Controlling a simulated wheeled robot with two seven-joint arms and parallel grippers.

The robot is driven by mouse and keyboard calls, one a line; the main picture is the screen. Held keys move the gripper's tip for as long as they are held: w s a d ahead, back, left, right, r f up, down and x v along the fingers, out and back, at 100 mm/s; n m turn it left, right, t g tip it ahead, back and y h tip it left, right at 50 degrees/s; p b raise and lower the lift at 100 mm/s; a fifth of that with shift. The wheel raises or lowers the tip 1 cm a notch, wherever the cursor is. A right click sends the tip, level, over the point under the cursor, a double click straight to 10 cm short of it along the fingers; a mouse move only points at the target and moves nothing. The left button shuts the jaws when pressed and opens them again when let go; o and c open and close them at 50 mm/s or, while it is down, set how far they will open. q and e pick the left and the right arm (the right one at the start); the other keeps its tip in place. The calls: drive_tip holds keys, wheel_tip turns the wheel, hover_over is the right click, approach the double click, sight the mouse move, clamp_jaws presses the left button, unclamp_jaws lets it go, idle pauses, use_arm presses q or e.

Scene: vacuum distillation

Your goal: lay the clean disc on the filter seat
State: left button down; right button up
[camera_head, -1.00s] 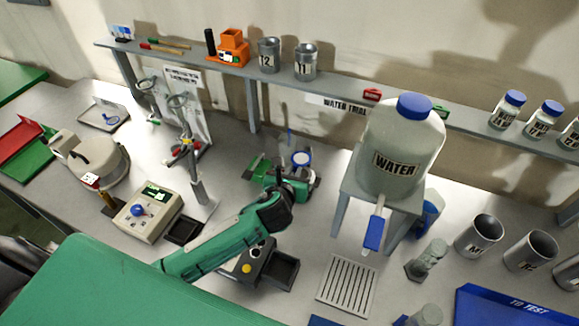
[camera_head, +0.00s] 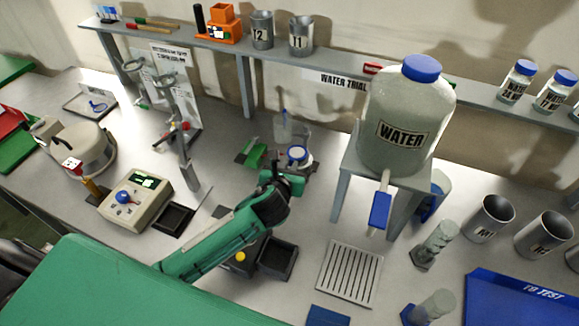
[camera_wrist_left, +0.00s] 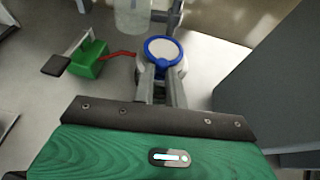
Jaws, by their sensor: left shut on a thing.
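My left gripper (camera_head: 296,170) is shut on a white disc with a blue rim (camera_head: 298,153). In the left wrist view, the gripper (camera_wrist_left: 161,72) has its fingers close together at the near edge of the blue-rimmed disc (camera_wrist_left: 163,48). The disc lies roughly flat. A pale round part (camera_wrist_left: 180,70) shows just under and around it, perhaps the filter seat. I cannot tell whether the disc touches it. My right gripper is not in view.
A clear vessel (camera_wrist_left: 133,18) stands just behind the disc. A green block (camera_wrist_left: 88,58) with a red tube beside it is to the left. A grey stand (camera_head: 344,190) bearing the water bottle (camera_head: 405,115) is close on the right. A control box (camera_head: 137,202) sits left of my arm.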

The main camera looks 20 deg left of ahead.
use_arm(q)
drive_tip(key=shift+f, duration=0.6)
drive_tip(key=c, duration=1.3)
unclamp_jaws()
drive_tip(key=shift+c, duration=0.2)
drive_tip(key=shift+s, duration=0.1)
drive_tip(key=b+v, duration=0.2)
drive_tip(key=v, duration=1.1)
drive_tip(key=shift+s+b, duration=0.3)
drive_tip(key=shift+b, duration=0.05)
drive_tip(key=shift+r, duration=0.1)
